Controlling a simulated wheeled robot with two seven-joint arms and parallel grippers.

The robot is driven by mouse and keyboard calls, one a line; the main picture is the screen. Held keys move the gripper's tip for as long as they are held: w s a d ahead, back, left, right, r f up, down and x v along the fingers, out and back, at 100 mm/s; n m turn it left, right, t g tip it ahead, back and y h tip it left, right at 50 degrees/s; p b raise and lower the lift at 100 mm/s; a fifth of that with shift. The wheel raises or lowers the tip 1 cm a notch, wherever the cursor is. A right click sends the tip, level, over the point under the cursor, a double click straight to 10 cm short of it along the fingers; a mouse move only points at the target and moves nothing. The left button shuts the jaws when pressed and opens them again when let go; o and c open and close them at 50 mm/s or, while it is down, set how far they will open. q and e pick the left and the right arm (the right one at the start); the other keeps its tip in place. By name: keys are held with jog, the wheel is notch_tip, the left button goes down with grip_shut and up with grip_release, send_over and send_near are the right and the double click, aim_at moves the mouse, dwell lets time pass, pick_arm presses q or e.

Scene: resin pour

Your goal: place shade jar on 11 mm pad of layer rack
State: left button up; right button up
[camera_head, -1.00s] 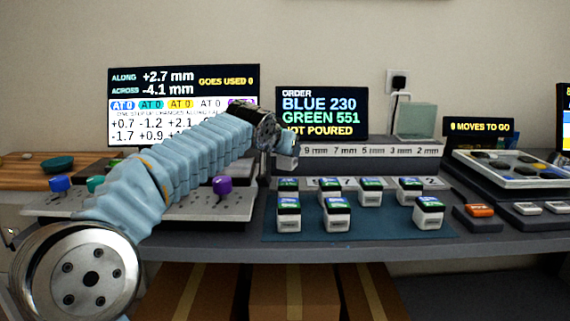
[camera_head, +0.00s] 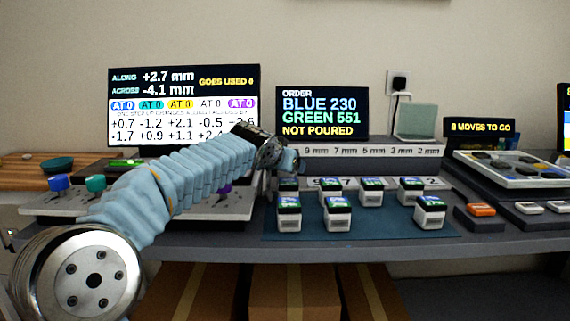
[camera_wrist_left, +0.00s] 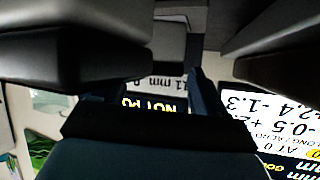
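The layer rack (camera_head: 372,151) is a long grey ledge behind the jar mat; its front strip reads 9, 7, 5, 3 and 2 mm. My left gripper (camera_head: 290,161) is at its left end and covers the label there. In the left wrist view an upside-down "11 mm" label (camera_wrist_left: 168,84) shows between the dark finger shapes. Shade jars (camera_head: 370,192), white with dark tops and green-blue labels, stand in two rows on the mat; the front row has a gap. Whether a jar is between my left fingers is unclear. My right gripper is out of view.
The blue mat (camera_head: 385,228) lies in front of the rack. An order screen (camera_head: 322,112) stands close behind my left gripper. A knob panel (camera_head: 190,208) lies under my left arm. A paint tray (camera_head: 515,170) and an orange block (camera_head: 481,210) are at the right.

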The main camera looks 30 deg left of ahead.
pick_arm(q)
jog(key=shift+r, duration=0.1)
jog(key=shift+s+r, duration=0.15)
jog(key=v, duration=1.1)
jog(key=shift+s, duration=0.3)
